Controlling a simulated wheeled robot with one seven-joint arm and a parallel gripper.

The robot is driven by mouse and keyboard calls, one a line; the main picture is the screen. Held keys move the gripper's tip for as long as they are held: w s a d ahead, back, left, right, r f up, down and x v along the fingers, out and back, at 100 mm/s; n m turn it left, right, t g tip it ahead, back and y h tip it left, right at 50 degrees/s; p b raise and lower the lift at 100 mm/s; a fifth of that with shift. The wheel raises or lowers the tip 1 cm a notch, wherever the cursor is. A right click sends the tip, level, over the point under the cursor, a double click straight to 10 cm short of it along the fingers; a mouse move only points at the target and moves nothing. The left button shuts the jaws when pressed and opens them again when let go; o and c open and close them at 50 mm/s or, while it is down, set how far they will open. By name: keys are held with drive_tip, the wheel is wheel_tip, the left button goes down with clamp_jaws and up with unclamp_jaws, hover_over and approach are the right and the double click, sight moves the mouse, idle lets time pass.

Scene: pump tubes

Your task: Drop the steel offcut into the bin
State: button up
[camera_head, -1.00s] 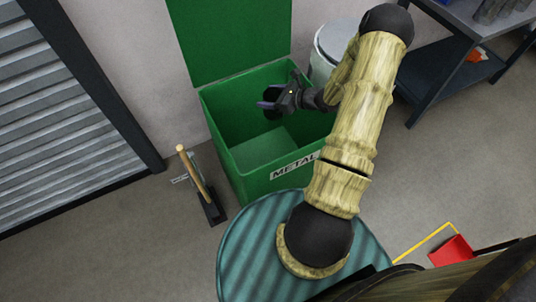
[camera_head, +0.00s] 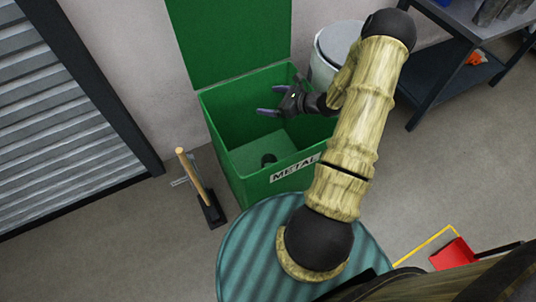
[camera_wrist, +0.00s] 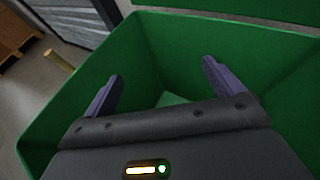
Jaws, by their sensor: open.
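The green bin labelled METAL (camera_head: 235,183) stands open with its lid (camera_head: 230,40) raised against the wall. A small dark cylindrical piece, the steel offcut (camera_head: 268,159), lies inside on the bin's floor. My gripper (camera_head: 270,100) is over the bin's opening, its two purple fingers spread apart with nothing between them. The offcut is below the gripper and apart from it. In the wrist view the green bin walls (camera_wrist: 160,45) surround the open fingers; the offcut does not show there, and my gripper body covers the lower part.
A broom-like tool with a wooden handle (camera_head: 194,176) stands left of the bin. A pale round bin (camera_head: 335,45) is behind right, beside a dark shelf (camera_head: 440,80). A teal ribbed drum top (camera_head: 250,235) is in front. A red dustpan (camera_head: 453,254) lies at lower right.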

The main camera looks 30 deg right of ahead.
drive_tip(key=p+v, duration=0.2)
drive_tip(key=v, duration=1.4)
drive_tip(key=shift+s+d+p, duration=0.2)
drive_tip(key=shift+s+p, duration=0.1)
drive_tip(key=shift+p, duration=0.05)
drive_tip(key=s+a+r+n+g+h, duration=0.2)
drive_tip(key=a+r+n+g+h, duration=0.15)
drive_tip(key=a+n, duration=0.5)
drive_tip(key=s+a+r+n+g+h, duration=0.25)
drive_tip(key=a+r+n, duration=0.25)
drive_tip(key=a+n, duration=0.4)
drive_tip(key=s+a+r+n+g+h, duration=0.25)
drive_tip(key=a+r+n, duration=0.35)
drive_tip(key=n, duration=0.5)
wheel_tip(320, 180, up, 25)
drive_tip(key=p, duration=2.6)
drive_tip(key=shift+a, duration=0.4)
